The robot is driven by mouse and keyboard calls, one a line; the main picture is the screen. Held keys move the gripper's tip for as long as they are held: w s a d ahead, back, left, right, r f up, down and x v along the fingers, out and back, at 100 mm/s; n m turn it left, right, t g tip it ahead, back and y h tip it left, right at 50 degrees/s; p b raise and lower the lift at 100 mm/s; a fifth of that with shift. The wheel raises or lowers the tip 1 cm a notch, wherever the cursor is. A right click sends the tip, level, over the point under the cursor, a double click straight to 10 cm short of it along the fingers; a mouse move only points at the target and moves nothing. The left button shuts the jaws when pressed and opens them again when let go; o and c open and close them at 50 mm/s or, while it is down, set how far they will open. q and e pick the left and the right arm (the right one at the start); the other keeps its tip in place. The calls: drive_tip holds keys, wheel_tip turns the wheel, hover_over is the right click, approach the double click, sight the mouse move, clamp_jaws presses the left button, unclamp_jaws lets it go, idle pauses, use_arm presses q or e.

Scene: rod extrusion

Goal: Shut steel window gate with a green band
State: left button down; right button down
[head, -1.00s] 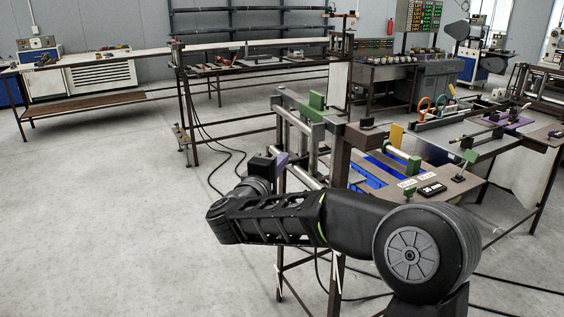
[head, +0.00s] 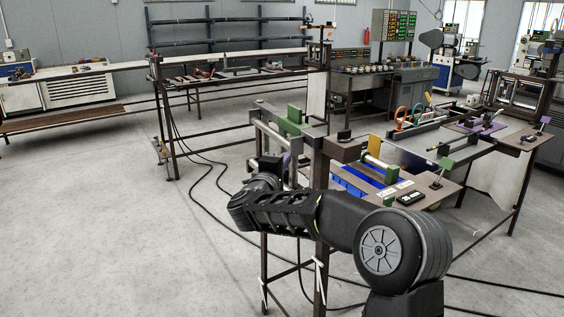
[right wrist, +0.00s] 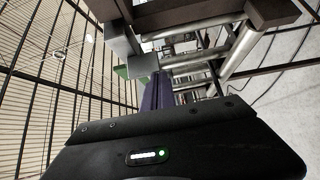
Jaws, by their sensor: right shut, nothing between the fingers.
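The steel window gate (head: 268,134) is an upright grey metal frame of bars at the left end of the near workbench. A green block or band (head: 294,121) sits at its top; some green also shows in the right wrist view (right wrist: 122,72). My right gripper (head: 286,161) is beside the gate's bars, partly hidden by my wrist. Its purple fingers (right wrist: 160,88) are shut and empty, pointing at a grey steel block (right wrist: 145,63) and bars. I cannot tell whether they touch. My left gripper is not in view.
The near bench (head: 425,200) holds blue trays (head: 360,180), green clamps and a small black display (head: 411,198). Dark posts stand under the gate. Cables (head: 205,185) lie on the floor. Open floor lies to the left. Steel bars (right wrist: 240,50) are close in the right wrist view.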

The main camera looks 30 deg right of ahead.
sight(301, 153)
drive_tip(key=shift+d, duration=0.1)
drive_tip(key=shift+n+t+y, duration=0.6)
drive_tip(key=shift+t, duration=0.1)
drive_tip(key=d, duration=0.2)
drive_tip(key=s+d, duration=0.1)
drive_tip(key=shift+s+d+r+p, duration=0.1)
drive_tip(key=shift+s+d+p, duration=0.05)
drive_tip(key=shift+d+p, duration=0.25)
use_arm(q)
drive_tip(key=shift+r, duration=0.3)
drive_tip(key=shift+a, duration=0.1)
